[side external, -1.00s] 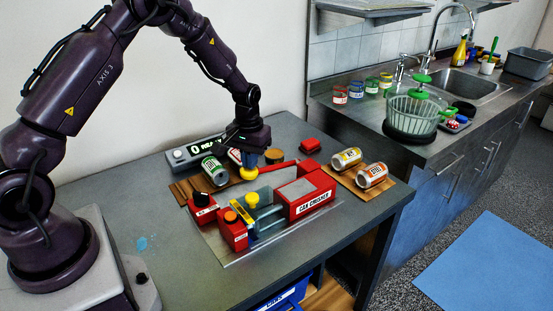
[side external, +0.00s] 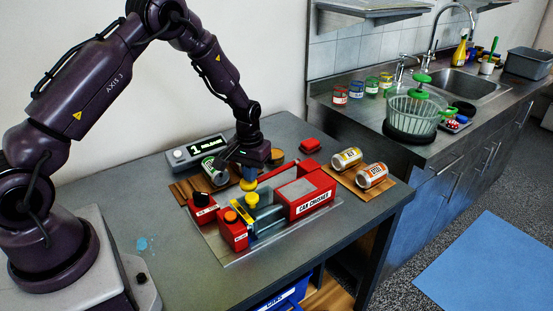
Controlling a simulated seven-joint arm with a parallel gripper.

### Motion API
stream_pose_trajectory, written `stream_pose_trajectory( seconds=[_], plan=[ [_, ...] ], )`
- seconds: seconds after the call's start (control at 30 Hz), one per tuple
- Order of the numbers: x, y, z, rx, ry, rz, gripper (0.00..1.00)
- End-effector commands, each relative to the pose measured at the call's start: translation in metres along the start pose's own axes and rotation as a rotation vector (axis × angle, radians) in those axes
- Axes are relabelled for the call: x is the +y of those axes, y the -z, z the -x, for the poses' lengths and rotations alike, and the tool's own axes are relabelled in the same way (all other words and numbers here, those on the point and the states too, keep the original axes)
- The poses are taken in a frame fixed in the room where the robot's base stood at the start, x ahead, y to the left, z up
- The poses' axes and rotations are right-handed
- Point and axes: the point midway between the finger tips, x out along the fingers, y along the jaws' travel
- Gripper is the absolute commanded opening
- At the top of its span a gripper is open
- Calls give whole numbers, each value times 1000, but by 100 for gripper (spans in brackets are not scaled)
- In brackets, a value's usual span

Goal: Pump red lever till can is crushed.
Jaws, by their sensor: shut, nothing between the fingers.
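The red can crusher (side external: 313,205) stands on a grey plate on the table, its labelled block at the right. An open grey-blue channel runs left from that block, with a yellow knob (side external: 252,198) at its left part. My gripper (side external: 248,182) is shut and points down just behind this knob. A second yellow part shows at its tip; I cannot tell if it belongs to my gripper or the crusher. The display (side external: 199,150) reads 1 and what looks like RELEASE.
A green-labelled can (side external: 212,170) lies on a wooden board behind the crusher, partly behind my gripper. Two cans, yellow-labelled (side external: 347,158) and orange-labelled (side external: 372,176), lie on a board at the right. A red box with a black knob (side external: 203,203) and an orange button (side external: 231,216) are at left.

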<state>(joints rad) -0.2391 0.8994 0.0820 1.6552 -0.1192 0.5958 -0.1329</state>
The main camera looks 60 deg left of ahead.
Motion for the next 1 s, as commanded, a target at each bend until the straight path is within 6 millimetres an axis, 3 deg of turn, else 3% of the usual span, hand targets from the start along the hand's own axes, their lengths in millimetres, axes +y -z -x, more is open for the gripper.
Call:
stream_pose_trajectory(
  seconds=[0.5,1.0],
  plan=[
    [5,10,66,8,0,-1,0],
    [5,10,73,4,1,1,0]
  ],
)
